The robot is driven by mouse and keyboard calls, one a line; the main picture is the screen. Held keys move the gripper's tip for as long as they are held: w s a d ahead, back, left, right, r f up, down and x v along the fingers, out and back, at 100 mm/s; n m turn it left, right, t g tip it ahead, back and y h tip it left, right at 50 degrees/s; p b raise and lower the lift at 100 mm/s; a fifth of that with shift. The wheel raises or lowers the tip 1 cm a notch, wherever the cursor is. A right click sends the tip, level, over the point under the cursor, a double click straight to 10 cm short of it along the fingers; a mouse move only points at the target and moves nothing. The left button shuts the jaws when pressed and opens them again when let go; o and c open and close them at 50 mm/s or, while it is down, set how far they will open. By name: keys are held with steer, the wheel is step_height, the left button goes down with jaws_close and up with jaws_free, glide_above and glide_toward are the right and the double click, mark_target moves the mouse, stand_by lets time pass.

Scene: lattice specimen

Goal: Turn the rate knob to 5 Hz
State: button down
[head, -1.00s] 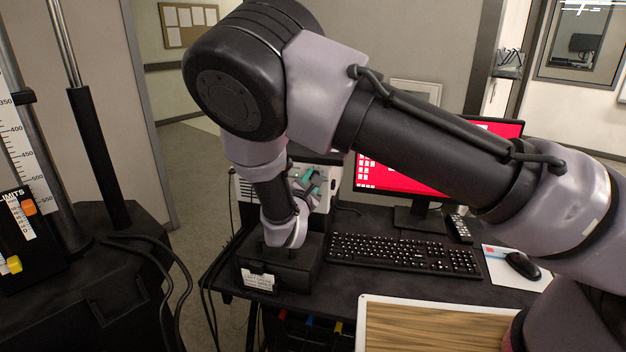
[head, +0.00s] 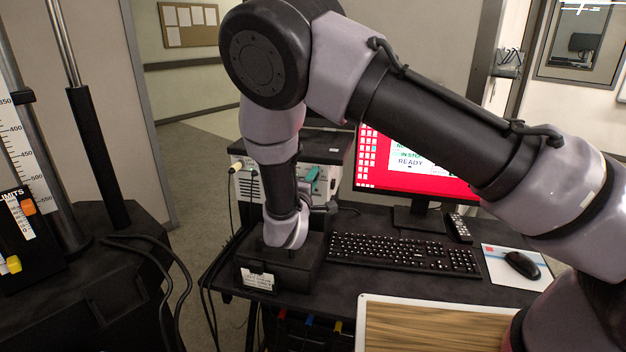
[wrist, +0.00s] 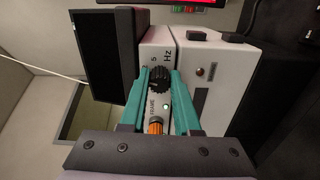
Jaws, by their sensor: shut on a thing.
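The black ribbed rate knob (wrist: 160,78) sits on the pale front of a small instrument, with the print "5 Hz" beside it. A light mark shows on the knob, but what it points at is too small to tell. My gripper (wrist: 161,75) has two teal fingers, one on each side of the knob, shut on it. In the head view the pale instrument (head: 249,187) stands at the back left of the desk. A teal part of my gripper (head: 312,174) shows before it; my arm hides the knob there.
An orange knob (wrist: 155,126) lies below the rate knob, between my fingers. A second pale box (wrist: 222,65) adjoins it. A black box (head: 265,267), keyboard (head: 400,252) and monitor (head: 375,177) are on the desk. A wood-topped tray (head: 430,328) is in front.

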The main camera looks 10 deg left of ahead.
steer(key=m, duration=1)
steer(key=shift+f, duration=0.15)
steer(key=shift+m, duration=0.3)
stand_by(0.3)
steer(key=c, duration=0.6)
jaws_free()
steer(key=s, duration=0.7)
steer(key=s+a, duration=0.1)
steer(key=s, duration=0.3)
steer(key=shift+w, duration=0.1)
